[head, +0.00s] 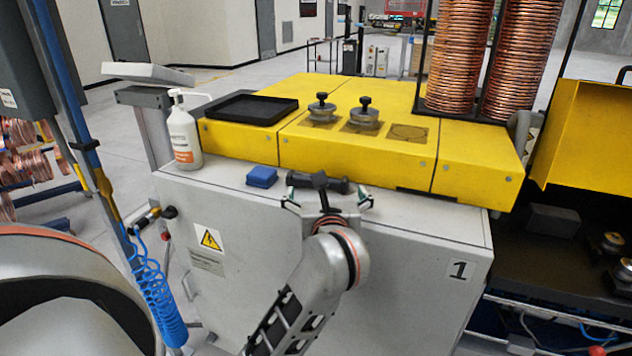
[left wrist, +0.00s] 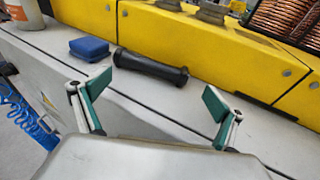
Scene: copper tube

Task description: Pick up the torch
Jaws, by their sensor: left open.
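The torch (head: 318,182) is a short black cylinder with thicker ends. It lies on its side on the grey cabinet top, in front of the yellow housing. In the left wrist view the torch (left wrist: 150,67) lies beyond my fingertips, roughly between them and apart from both. My left gripper (head: 327,200) is open and empty at the cabinet's front edge, just short of the torch. Its two green-padded fingers stand wide apart in the left wrist view (left wrist: 156,92). In the head view the gripper covers part of the torch's front. My right gripper is not in view.
A blue block (head: 262,177) lies just left of the torch, and a white pump bottle (head: 183,135) stands farther left. The yellow housing (head: 240,142) rises close behind the torch. The cabinet top (head: 420,215) is clear to the right.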

